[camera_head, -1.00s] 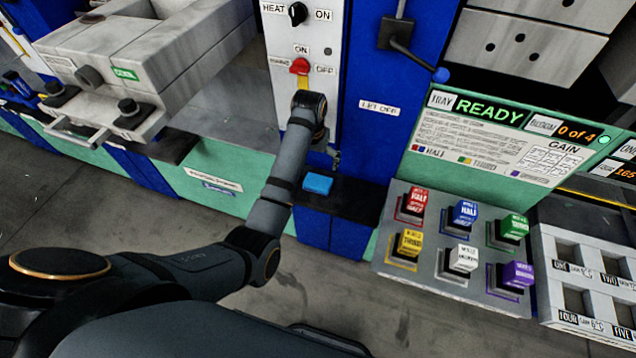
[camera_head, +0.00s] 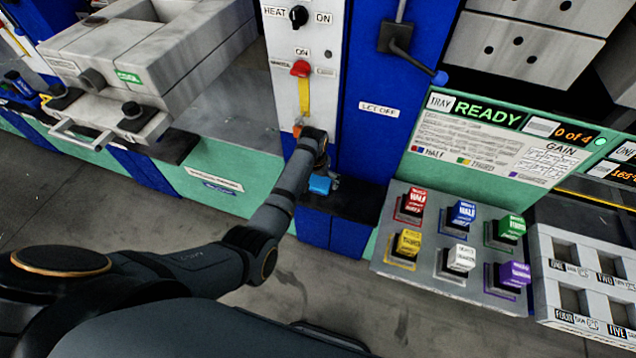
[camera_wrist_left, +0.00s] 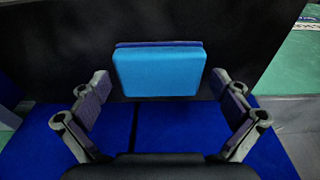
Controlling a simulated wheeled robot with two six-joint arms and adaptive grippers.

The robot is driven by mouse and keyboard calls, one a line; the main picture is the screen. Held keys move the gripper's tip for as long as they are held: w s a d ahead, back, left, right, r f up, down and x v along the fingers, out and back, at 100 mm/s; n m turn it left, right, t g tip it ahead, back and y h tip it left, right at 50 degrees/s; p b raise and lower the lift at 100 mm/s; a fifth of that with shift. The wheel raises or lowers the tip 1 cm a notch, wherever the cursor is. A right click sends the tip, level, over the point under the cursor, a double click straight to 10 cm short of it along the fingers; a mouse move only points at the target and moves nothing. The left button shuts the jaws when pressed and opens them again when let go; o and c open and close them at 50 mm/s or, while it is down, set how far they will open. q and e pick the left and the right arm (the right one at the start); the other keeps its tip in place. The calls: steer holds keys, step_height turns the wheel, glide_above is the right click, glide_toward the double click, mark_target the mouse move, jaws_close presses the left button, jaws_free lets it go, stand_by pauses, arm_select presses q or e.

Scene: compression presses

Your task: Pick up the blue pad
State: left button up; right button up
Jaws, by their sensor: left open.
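The blue pad (camera_head: 320,185) lies on a small black ledge (camera_head: 354,199) at the front of the blue press column. In the left wrist view the pad (camera_wrist_left: 158,70) is a light blue block with a darker blue far edge. My left gripper (camera_head: 331,177) is over the ledge at the pad. In the left wrist view the left gripper (camera_wrist_left: 160,90) is open, its fingers spread to the left and right of the pad's near part, with gaps on both sides. The arm hides part of the pad in the head view. My right gripper is not in view.
A panel with several coloured blocks (camera_head: 462,258) stands to the right, with a numbered tray (camera_head: 590,285) beyond it. Above the ledge are a red-handled switch (camera_head: 300,69) and a lever (camera_head: 400,50). A grey press (camera_head: 150,60) stands at the left.

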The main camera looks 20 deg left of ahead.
arm_select(q)
steer(key=shift+c, duration=0.4)
steer(key=shift+r, duration=0.1)
steer(key=c, duration=0.6)
steer(key=shift+r, duration=0.55)
steer(key=s+a+r+b, duration=0.1)
steer(key=s+a+r, duration=0.4)
steer(key=s+r, duration=0.7)
steer(key=shift+s, duration=0.6)
